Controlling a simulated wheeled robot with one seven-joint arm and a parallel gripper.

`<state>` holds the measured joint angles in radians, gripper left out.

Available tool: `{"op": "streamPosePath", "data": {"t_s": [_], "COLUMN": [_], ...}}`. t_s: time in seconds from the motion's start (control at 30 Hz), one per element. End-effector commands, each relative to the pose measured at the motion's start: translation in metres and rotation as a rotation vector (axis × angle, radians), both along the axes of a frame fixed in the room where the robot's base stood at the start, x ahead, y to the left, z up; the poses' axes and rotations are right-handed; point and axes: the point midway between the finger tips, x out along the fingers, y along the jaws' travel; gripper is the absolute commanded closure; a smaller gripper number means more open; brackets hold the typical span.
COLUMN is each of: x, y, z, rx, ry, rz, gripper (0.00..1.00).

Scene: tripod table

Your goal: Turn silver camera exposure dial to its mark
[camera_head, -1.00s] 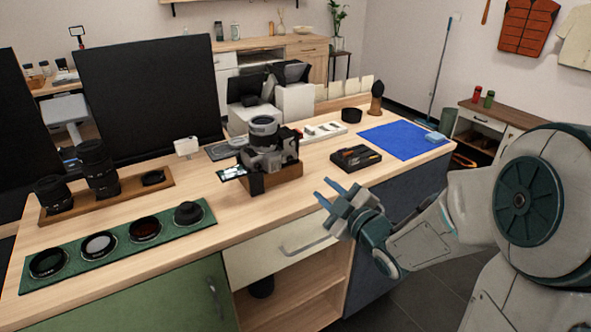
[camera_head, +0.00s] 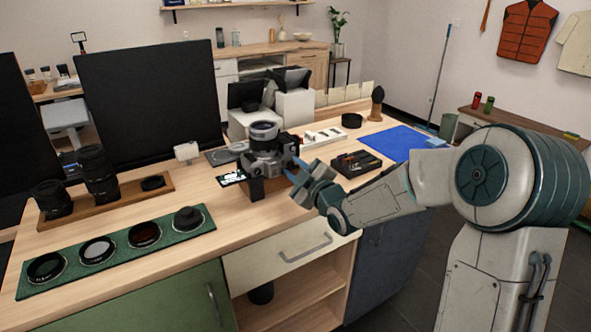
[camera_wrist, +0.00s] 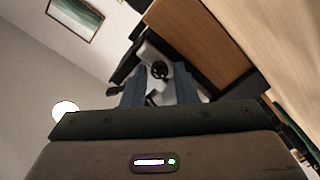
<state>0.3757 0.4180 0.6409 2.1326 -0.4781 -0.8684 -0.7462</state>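The silver and black camera (camera_head: 262,163) sits on a wooden block on the bench, with its lens (camera_head: 264,131) at the top. My gripper (camera_head: 293,172) is just right of the camera, its two fingers apart and pointing at it. I cannot tell in the head view whether they touch it. In the wrist view the fingers (camera_wrist: 160,90) are spread, with grey and black parts beyond and between them. A small dark round part (camera_wrist: 160,70) shows there; I cannot tell whether it is the exposure dial. The dial's mark cannot be made out.
A black open case (camera_head: 356,163) lies right of the camera, near my forearm. A blue mat (camera_head: 392,142) is farther right. A green mat (camera_head: 120,246) with round filters and a wooden tray (camera_head: 110,201) with lenses are at left. The bench front before the camera is clear.

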Motion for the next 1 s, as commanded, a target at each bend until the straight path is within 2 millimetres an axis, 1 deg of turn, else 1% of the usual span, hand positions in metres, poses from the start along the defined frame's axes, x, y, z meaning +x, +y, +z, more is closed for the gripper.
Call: {"op": "streamPosePath", "data": {"t_s": [0.23, 0.27, 0.3, 0.33, 0.67, 0.87, 1.0], "x": [0.0003, 0.0003, 0.0003, 0.0003, 0.0000, -0.0001, -0.0001], "y": [0.0005, 0.0005, 0.0004, 0.0003, 0.0004, 0.0004, 0.0007], "z": [0.0001, 0.0001, 0.0000, 0.0000, -0.0005, -0.0009, -0.0009], "rx": [0.000, 0.000, 0.000, 0.000, 0.016, 0.087, 0.172], "ry": [0.000, 0.000, 0.000, 0.000, 0.012, 0.060, 0.118], "rz": [0.000, 0.000, 0.000, 0.000, 0.001, 0.001, 0.001], "gripper": [0.74, 0.82, 0.93, 1.00, 1.00, 1.00, 1.00]}}
